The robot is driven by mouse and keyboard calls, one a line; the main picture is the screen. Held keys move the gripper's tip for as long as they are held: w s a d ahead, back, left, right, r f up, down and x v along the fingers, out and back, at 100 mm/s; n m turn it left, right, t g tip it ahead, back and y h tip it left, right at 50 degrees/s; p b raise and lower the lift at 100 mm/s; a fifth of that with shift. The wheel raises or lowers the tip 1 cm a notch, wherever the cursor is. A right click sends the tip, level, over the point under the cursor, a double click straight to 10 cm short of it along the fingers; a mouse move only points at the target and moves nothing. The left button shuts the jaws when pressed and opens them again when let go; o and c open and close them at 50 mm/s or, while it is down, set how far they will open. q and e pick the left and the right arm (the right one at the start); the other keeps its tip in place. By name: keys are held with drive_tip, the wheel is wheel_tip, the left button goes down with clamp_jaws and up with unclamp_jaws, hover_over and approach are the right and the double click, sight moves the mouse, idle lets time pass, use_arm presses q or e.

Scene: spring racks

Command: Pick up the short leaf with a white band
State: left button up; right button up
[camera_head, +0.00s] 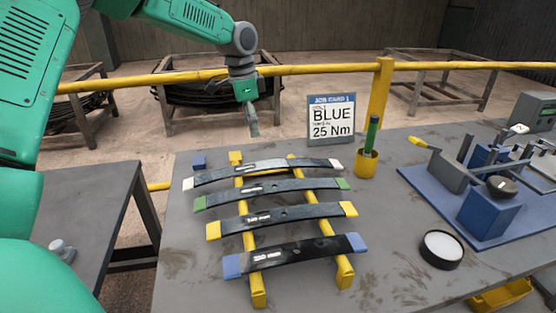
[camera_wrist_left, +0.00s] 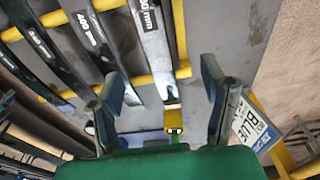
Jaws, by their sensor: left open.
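The short leaf with white ends (camera_head: 262,170) is the farthest of several dark curved leaves lying across two yellow rails (camera_head: 343,265). My left gripper (camera_head: 253,128) hangs pointing down near the far table edge, close to that leaf and apart from it. In the left wrist view, my left gripper (camera_wrist_left: 164,100) is open and empty. A grey leaf with a pale notched end (camera_wrist_left: 153,42) shows between and beyond its fingers. My right gripper is not in view.
Leaves with green (camera_head: 270,191), yellow (camera_head: 282,216) and blue ends (camera_head: 294,255) lie nearer. A job card (camera_head: 331,119) reading "BLUE 25 Nm" stands behind. A yellow cup (camera_head: 366,163) holds a green-handled tool. A blue fixture board (camera_head: 434,205) and a round tin (camera_head: 441,247) are at right.

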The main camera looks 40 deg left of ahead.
use_arm(q)
hover_over(268, 166)
wheel_tip(268, 166, down, 6)
drive_tip(key=f, duration=0.1)
drive_tip(key=a+f, duration=0.1)
drive_tip(key=a+f+b, duration=0.1)
drive_tip(key=f, duration=0.1)
drive_tip(key=shift+s+a, duration=0.1)
drive_tip(key=shift+a, duration=0.15)
drive_tip(key=f, duration=0.2)
drive_tip(key=d+f, duration=0.1)
drive_tip(key=shift+w, duration=0.25)
drive_tip(key=shift+d, duration=0.35)
drive_tip(key=shift+d+r, duration=0.1)
drive_tip(key=shift+d, duration=0.15)
drive_tip(key=shift+a, duration=0.3)
drive_tip(key=c, duration=1.2)
drive_tip(key=shift+s+a+f, duration=0.1)
drive_tip(key=shift+a+f, duration=0.1)
drive_tip(key=shift+c, duration=1.2)
drive_tip(key=shift+a, duration=0.15)
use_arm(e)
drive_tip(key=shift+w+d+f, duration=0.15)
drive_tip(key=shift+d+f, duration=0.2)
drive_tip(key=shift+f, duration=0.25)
